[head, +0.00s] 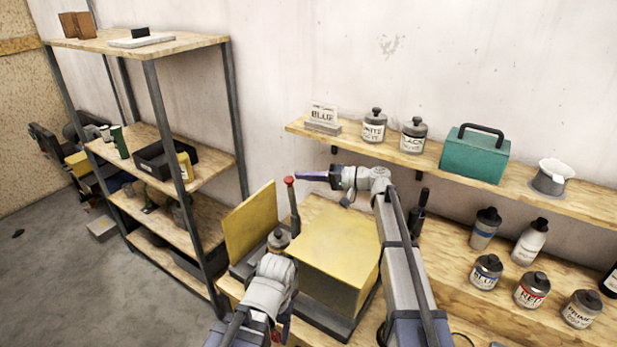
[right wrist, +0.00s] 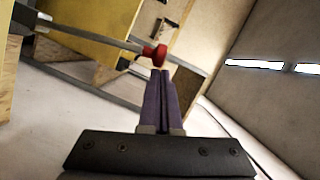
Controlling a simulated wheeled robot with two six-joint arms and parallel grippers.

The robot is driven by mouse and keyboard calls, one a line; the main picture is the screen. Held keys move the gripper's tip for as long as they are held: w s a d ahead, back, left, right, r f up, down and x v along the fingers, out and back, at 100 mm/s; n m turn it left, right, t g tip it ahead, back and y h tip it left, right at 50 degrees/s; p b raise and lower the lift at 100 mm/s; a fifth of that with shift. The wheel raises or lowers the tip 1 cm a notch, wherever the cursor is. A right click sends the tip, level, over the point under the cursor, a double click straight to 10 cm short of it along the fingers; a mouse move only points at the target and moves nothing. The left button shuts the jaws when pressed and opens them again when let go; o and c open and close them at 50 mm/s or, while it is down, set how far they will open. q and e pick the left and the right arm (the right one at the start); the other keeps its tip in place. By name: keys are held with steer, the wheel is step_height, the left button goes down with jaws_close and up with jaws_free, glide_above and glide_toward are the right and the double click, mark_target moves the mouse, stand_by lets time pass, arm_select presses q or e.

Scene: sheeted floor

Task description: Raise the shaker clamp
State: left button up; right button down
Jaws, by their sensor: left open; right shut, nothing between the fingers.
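The shaker has a yellow box-like body (head: 340,245) on a dark base, with an upright yellow panel (head: 250,222) at its left. A dark upright lever (head: 294,210) with a red knob (head: 289,180) stands between them. I take this lever to be the clamp handle. My right gripper (head: 300,175) is shut and empty, its purple fingers pointing left at the knob. In the right wrist view, the closed fingertips (right wrist: 160,72) are right at the red knob (right wrist: 154,53); touching or just short, I cannot tell. My left gripper (head: 284,328) hangs low in front of the shaker, its fingers mostly hidden.
A wall shelf (head: 400,156) behind my right arm carries cans and a teal carrier (head: 470,158). A metal-framed rack (head: 160,115) stands left. Open floor (head: 60,240) lies far left.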

steer(key=s+a+f+n+h, duration=0.1)
steer(key=s+a+f+n, duration=0.1)
steer(key=s+a+n, duration=0.1)
steer(key=s+a+f+n+t+h, duration=0.1)
steer(key=s+a+f+n, duration=0.1)
steer(key=s, duration=0.4)
steer(key=shift+s+a+f+n+b, duration=0.2)
steer(key=shift+a+n+b, duration=0.3)
steer(key=shift+a, duration=0.35)
stand_by(0.6)
